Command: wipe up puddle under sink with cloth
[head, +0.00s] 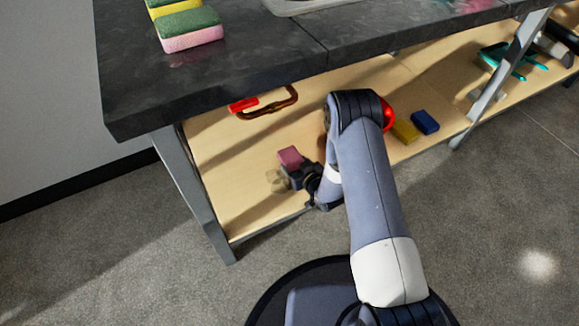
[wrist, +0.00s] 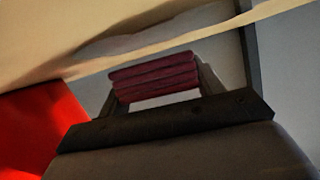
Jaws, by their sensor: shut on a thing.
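My gripper (head: 297,173) is shut on a folded dark pink cloth (head: 290,157) at the wooden lower shelf (head: 250,205) under the dark countertop. In the wrist view the cloth (wrist: 155,78) shows as a maroon folded stack between the two fingers. A brownish, see-through patch (head: 278,181), which looks like the puddle, lies on the shelf just left of my gripper. Whether the cloth touches the shelf or the patch is not clear. Part of a grey sink (head: 305,5) shows at the top edge.
A red-handled item with a brown curved frame (head: 268,102) lies at the shelf's back. Yellow (head: 405,131) and blue (head: 425,122) blocks lie right of my arm. Grey table legs (head: 193,190) stand at the shelf's ends. Sponges (head: 190,30) sit on the countertop.

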